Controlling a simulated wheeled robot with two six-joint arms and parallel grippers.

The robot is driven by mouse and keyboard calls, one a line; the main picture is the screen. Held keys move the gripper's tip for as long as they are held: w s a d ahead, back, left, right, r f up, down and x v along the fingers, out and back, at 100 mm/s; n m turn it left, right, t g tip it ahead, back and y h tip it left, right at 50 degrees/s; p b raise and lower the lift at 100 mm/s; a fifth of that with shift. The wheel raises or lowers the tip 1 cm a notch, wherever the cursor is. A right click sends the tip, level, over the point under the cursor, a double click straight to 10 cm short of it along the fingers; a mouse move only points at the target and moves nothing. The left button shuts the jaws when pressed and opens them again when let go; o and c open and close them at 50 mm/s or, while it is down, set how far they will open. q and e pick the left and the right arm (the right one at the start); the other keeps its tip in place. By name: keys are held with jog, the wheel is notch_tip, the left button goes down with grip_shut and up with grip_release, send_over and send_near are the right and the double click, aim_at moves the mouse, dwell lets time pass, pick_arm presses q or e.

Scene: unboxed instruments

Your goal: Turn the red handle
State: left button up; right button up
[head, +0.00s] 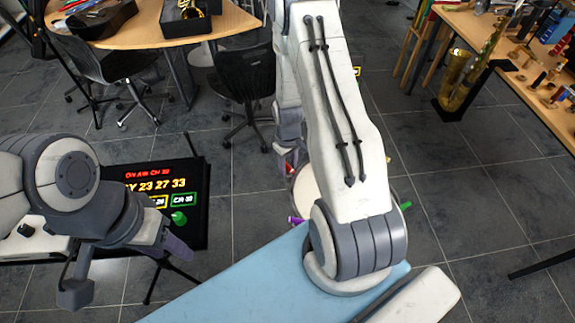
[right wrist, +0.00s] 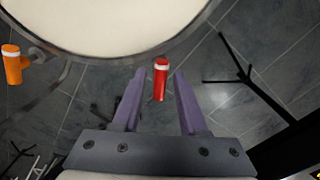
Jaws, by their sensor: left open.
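The red handle (right wrist: 161,79) with a white band juts from the rim of a round white drum (right wrist: 110,20) in the right wrist view. My right gripper (right wrist: 160,76) is open, with the handle showing between its two purple fingers and a gap on each side. I cannot tell whether the fingertips reach past it in depth. In the head view a small bit of red (head: 290,168) shows beside the drum, and my right arm hides most of the drum. My left gripper (head: 172,243) is open and empty, in front of a display screen.
An orange handle (right wrist: 12,65) is on the drum's rim at the left. Purple (head: 296,220) and green (head: 405,205) handles show around the drum. The black display screen (head: 135,172) is on a stand beside my left arm. A light blue surface (head: 235,290) lies in front.

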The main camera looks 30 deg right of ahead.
aim_at(288, 166)
jog(key=shift+r, duration=0.1)
notch_tip(288, 166, up, 10)
jog(key=shift+r+b, duration=0.15)
jog(key=shift+b, duration=0.3)
